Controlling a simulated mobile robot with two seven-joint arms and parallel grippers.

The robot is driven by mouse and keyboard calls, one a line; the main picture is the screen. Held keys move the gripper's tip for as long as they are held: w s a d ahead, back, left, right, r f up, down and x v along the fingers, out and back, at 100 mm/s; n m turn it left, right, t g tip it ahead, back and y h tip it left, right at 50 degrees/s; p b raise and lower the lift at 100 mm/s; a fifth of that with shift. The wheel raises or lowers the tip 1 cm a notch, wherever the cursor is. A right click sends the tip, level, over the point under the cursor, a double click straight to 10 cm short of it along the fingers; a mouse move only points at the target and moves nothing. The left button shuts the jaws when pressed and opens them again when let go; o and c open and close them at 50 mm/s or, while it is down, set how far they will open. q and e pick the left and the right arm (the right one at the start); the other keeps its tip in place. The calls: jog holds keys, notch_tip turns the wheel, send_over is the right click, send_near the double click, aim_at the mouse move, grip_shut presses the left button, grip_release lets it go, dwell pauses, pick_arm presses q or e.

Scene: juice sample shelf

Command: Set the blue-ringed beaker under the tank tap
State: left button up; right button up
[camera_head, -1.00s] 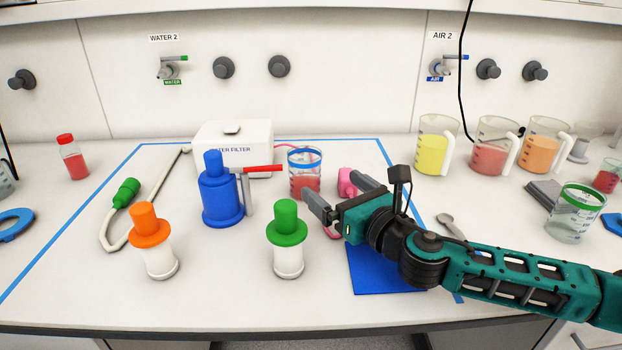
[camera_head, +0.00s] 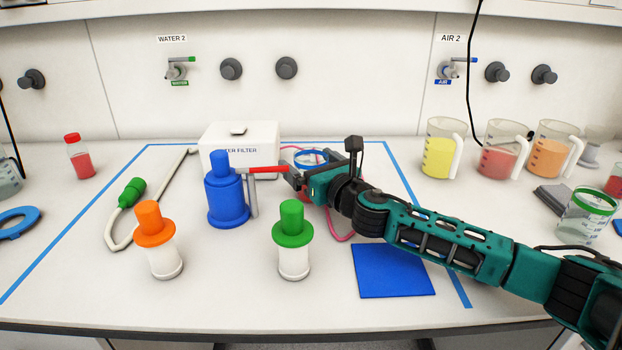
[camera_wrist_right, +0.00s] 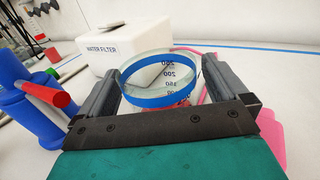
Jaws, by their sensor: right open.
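The blue-ringed beaker (camera_head: 309,154) stands behind my right gripper and is partly hidden by it in the head view. The right wrist view shows its blue rim (camera_wrist_right: 160,99) between the two open fingers of my right gripper (camera_wrist_right: 160,72), one on each side. I cannot tell whether they touch it. The right gripper (camera_head: 311,170) reaches in from the right in the head view. The blue tank (camera_head: 225,198) stands left of the beaker. Its tap with a red handle (camera_head: 268,169) points toward the gripper; the handle's end is close to the left finger. My left gripper is not in view.
A white water filter box (camera_head: 240,138) stands behind the tank. Orange-capped (camera_head: 160,255) and green-capped (camera_head: 293,258) containers stand in front. A blue mat (camera_head: 393,272) lies bare beneath my right arm. Several jugs and a green-ringed beaker (camera_head: 588,220) stand at right.

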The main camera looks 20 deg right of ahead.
jog(key=c, duration=1.1)
jog(key=shift+c, duration=0.8)
jog(key=shift+r, duration=0.15)
